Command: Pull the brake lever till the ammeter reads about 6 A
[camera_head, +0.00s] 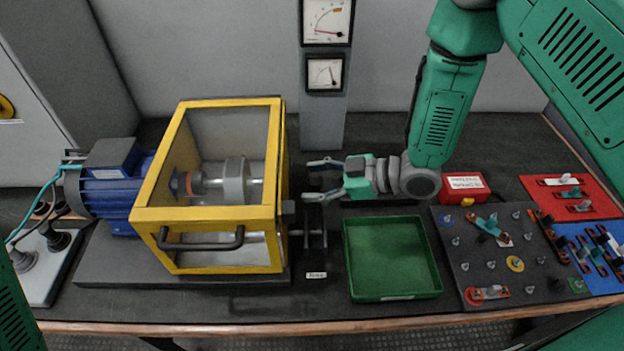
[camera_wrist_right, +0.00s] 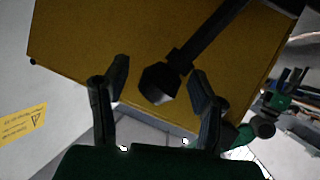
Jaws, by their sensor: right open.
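My right gripper (camera_head: 318,180) is open, its fingers pointing left, just right of the yellow-framed guard box (camera_head: 205,214). In the right wrist view, a dark bar with a blocky end (camera_wrist_right: 158,83), which looks like the brake lever, shows between and beyond the open fingers (camera_wrist_right: 160,100); contact cannot be told. In the head view, dark lever hardware (camera_head: 309,240) stands beside the box, behind a small label (camera_head: 316,275), partly hard to make out. Two dial meters, an upper one (camera_head: 326,22) and a lower one (camera_head: 324,73), hang on a grey post; their readings are too small to read. My left gripper is out of view.
A blue motor (camera_head: 110,190) adjoins the box on the left. A green tray (camera_head: 390,258) lies empty on the right. Further right are a dark board (camera_head: 480,265) with several pegs, a red box (camera_head: 465,187), and red (camera_head: 595,206) and blue mats with parts.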

